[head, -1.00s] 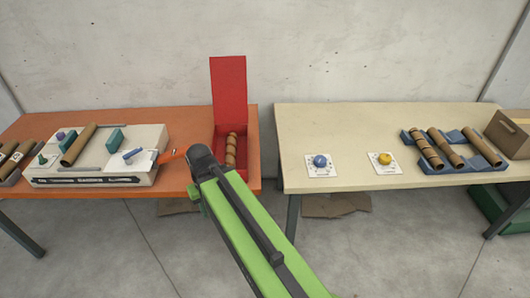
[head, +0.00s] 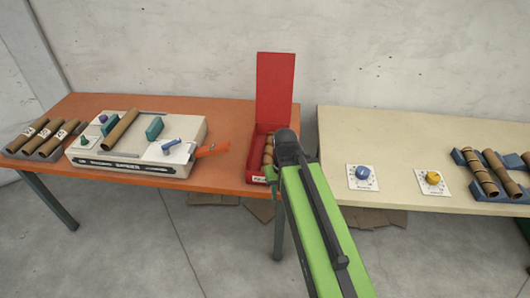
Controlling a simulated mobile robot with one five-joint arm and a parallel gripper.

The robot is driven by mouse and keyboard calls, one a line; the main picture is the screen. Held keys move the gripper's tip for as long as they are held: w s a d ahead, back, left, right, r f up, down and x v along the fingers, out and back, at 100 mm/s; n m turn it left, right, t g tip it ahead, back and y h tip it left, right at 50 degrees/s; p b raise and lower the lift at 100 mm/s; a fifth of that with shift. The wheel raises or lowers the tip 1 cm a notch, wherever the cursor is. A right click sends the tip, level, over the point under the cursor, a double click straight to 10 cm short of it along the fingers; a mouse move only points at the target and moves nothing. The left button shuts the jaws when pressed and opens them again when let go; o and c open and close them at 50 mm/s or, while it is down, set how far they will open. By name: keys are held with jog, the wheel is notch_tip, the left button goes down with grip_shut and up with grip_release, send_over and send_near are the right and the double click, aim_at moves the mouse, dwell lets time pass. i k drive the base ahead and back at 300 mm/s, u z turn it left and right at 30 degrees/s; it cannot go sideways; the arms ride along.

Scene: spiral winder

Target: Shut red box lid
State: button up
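The red box (head: 255,178) stands near the right end of the orange table. Its red lid (head: 275,90) stands upright at the back, so the box is open. Brown rolls (head: 268,150) lie inside it. My green and black arm reaches up from the lower right, and its dark end overlaps the right side of the box in the picture. My gripper (head: 272,176) shows only as a small green part by the box's front right corner. Its fingers are mostly hidden, and I cannot tell whether it touches the box.
A white winder (head: 130,165) with an orange handle (head: 212,149) stands left of the box. Several labelled tubes (head: 42,138) lie at the far left. A beige table (head: 400,150) on the right, beyond a gap, holds a blue knob (head: 362,173), a yellow knob (head: 433,177) and tubes.

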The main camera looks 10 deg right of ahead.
aim_at(275, 78)
jog(key=i, duration=0.85)
jog(key=z, duration=1.65)
jog(key=k, duration=1.15)
jog(key=u, duration=1)
jog(key=i, duration=1)
jog(key=u, duration=0.1)
